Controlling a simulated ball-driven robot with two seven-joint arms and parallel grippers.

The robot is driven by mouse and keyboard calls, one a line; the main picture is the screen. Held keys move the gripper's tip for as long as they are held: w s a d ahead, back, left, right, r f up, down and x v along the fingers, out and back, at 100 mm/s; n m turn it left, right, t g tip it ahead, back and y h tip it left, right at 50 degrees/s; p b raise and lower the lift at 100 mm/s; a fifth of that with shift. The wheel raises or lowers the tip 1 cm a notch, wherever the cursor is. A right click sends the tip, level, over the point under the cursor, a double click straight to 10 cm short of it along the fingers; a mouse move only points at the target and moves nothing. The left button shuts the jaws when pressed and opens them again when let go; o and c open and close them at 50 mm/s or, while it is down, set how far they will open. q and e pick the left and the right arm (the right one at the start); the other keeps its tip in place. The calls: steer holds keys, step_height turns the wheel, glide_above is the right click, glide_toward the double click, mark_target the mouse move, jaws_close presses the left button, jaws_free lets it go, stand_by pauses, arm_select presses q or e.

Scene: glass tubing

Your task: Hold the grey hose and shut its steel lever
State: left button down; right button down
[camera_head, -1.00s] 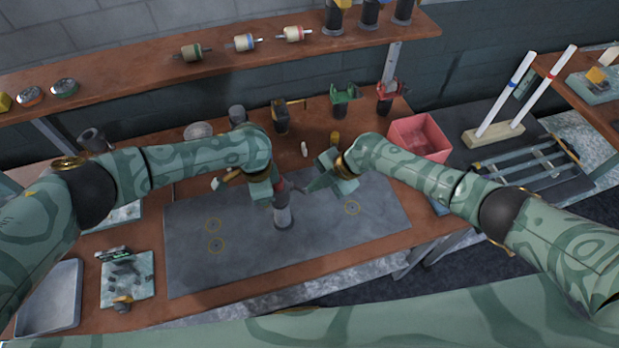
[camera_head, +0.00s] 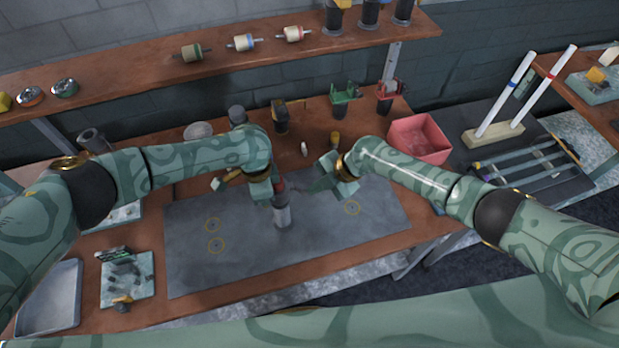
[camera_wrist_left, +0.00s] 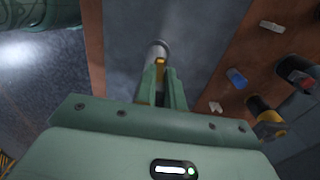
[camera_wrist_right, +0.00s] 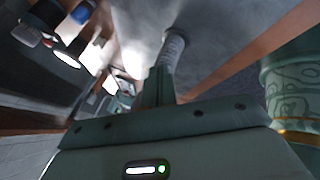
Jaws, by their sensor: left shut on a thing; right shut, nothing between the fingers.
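The grey hose (camera_head: 282,213) stands roughly upright on the dark mat, with a reddish part near its top. My left gripper (camera_head: 276,188) is shut on it near the top, and arm and fingers hide much of that end. The hose also shows beyond the fingers in the left wrist view (camera_wrist_left: 157,50). My right gripper (camera_head: 314,187) is shut and empty, just right of the hose and apart from it. The hose shows past its fingers in the right wrist view (camera_wrist_right: 173,45). I cannot make out the steel lever clearly.
The dark mat (camera_head: 340,235) has free room around the hose. A pink-red bin (camera_head: 442,152) stands at the bench's back right. Green (camera_head: 345,93) and red (camera_head: 391,88) holders and a dark yellow-topped item (camera_head: 281,118) line the back, below a shelf (camera_head: 140,73).

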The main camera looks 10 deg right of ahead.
steer(key=shift+d+f, duration=0.1)
steer(key=shift+f, duration=0.5)
stand_by(0.7)
steer(key=shift+r, duration=0.15)
step_height(320, 180, up, 9)
steer(key=a, duration=0.1)
steer(key=shift+a+r, duration=0.2)
steer(key=shift+a, duration=0.1)
stand_by(1.2)
steer(key=shift+s, duration=0.1)
steer(key=r, duration=0.3)
steer(key=a+r, duration=0.1)
steer(key=r, duration=0.1)
steer(key=shift+s, duration=0.1)
stand_by(0.4)
arm_select(q)
steer(key=c, duration=1.4)
jaws_free()
arm_select(e)
steer(key=shift+d, duration=0.1)
